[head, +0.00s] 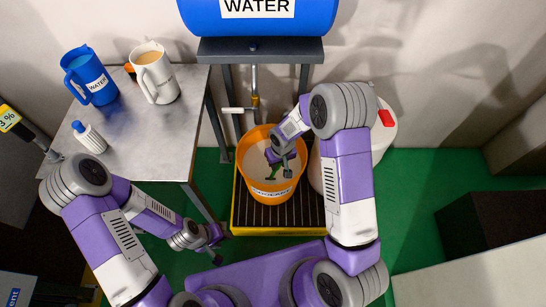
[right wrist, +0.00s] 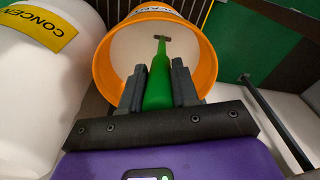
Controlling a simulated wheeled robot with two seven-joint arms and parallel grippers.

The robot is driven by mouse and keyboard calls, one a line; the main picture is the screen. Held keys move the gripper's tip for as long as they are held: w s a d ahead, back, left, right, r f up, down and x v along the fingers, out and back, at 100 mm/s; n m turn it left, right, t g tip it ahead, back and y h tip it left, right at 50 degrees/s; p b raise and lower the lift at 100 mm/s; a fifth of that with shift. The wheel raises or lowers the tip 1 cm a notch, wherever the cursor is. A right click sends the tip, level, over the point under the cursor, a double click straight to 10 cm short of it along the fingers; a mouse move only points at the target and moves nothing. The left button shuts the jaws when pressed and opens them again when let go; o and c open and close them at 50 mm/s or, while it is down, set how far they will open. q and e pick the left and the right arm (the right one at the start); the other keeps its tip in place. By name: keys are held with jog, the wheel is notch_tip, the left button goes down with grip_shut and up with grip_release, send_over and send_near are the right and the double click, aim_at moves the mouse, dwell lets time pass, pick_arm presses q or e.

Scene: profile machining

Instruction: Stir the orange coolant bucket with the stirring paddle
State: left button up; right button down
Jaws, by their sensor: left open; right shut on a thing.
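The orange bucket (head: 245,172) stands on a grated tray below the tap and holds pale, milky coolant (head: 258,158). It also shows in the right wrist view (right wrist: 207,68). My right gripper (head: 283,167) is over the bucket's mouth, shut on the green handle of the stirring paddle (right wrist: 158,80). The paddle points into the bucket; a small dark crosspiece shows at its far end. I cannot tell how deep it reaches into the coolant. My left gripper (head: 214,240) is open and empty, low beside the metal table, left of the tray.
The yellow-edged tray (head: 278,231) holds the bucket. A white concentrate drum (right wrist: 35,85) stands close beside it. A blue water jug (head: 90,78), a white jug (head: 155,75) and a small bottle (head: 90,137) stand on the metal table (head: 150,135). A blue water barrel (head: 258,22) is above.

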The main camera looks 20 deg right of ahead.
jog(key=shift+s+d, duration=0.35)
jog(key=shift+s, duration=0.2)
jog(key=w, duration=0.2)
jog(key=w+d, duration=0.1)
jog(key=shift+w, duration=0.35)
notch_tip(320, 180, up, 12)
jog(key=p, duration=0.8)
jog(key=shift+p, duration=0.3)
dwell(0.6)
notch_tip(320, 180, up, 10)
jog(key=p, duration=0.7)
